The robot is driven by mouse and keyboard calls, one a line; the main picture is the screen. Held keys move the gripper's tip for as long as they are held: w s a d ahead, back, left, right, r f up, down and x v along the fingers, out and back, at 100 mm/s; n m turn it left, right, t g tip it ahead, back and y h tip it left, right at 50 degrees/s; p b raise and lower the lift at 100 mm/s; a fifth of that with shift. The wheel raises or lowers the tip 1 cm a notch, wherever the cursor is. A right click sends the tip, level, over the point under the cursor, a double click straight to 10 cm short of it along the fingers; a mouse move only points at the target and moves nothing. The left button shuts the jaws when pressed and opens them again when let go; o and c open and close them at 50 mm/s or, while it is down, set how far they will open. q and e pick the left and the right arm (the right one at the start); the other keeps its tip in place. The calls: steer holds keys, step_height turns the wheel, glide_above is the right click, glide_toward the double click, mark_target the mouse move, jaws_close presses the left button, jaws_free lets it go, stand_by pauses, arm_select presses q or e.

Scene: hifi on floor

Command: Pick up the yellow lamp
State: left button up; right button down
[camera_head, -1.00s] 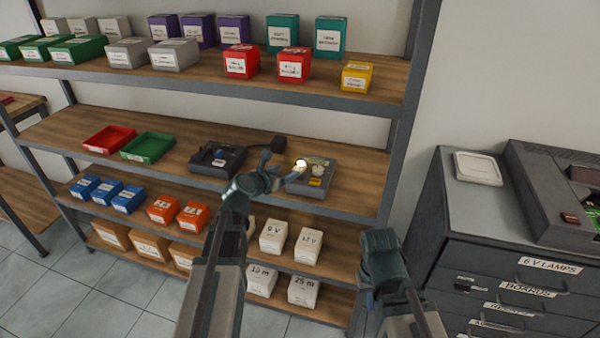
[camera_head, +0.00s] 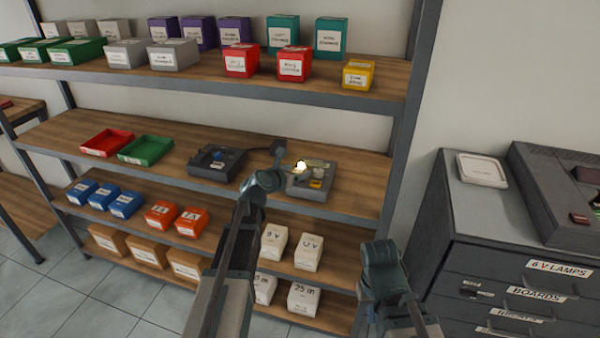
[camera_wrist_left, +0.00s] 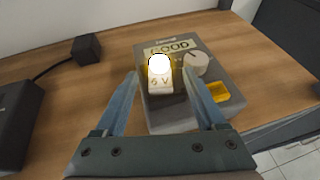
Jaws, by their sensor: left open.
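A grey tester box (camera_head: 318,190) stands on the middle shelf; it also shows in the left wrist view (camera_wrist_left: 205,115). On it a bulb glows white (camera_wrist_left: 159,64), with yellow around its base, above a pale block marked "6 V" (camera_wrist_left: 160,86). The glow also shows in the head view (camera_head: 300,166). A small yellow piece (camera_wrist_left: 218,92) sits at the box's right side. I cannot tell which is the yellow lamp. My left gripper (camera_wrist_left: 162,76) is open, its fingers either side of the glowing bulb and block, apart from them. My right gripper (camera_head: 382,262) is low right; its fingers are unclear.
A round pale knob (camera_wrist_left: 196,65) sits close to the right finger. A black device (camera_head: 215,162) with a cable stands left of the tester. The shelf above (camera_head: 220,82) holds several boxes. A grey drawer cabinet (camera_head: 470,230) stands at right.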

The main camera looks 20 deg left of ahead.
arm_select(q)
jaws_close()
steer(key=shift+r, duration=0.15)
arm_select(e)
steer(key=shift+r, duration=0.15)
